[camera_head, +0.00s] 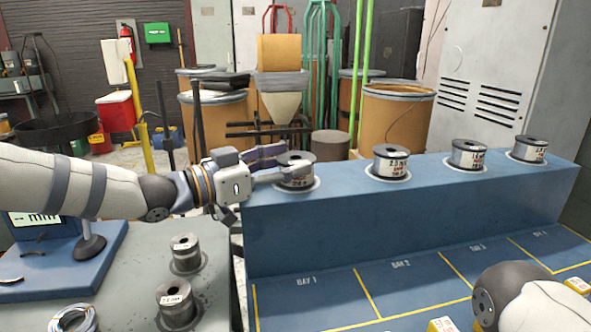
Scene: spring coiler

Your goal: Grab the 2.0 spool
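Spools of wire stand upright on the raised blue shelf (400,213). The leftmost spool (295,172) has a dark top and a white label that is partly covered and hard to read. My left gripper (278,163) reaches it from the left, one finger in front and one behind. Whether the fingers press on it cannot be told. The spool still sits on its pale round base. The second spool (391,162) has a label that seems to start with 2, but it is too small to read surely. My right gripper is out of view; only my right arm shows at bottom right.
Two more spools (186,252) (174,306) stand on the grey table at left, near a wire coil (74,319). Further spools (467,155) (529,149) stand on the shelf at right. The marked bays (320,300) below the shelf are mostly clear. Barrels (396,117) stand behind.

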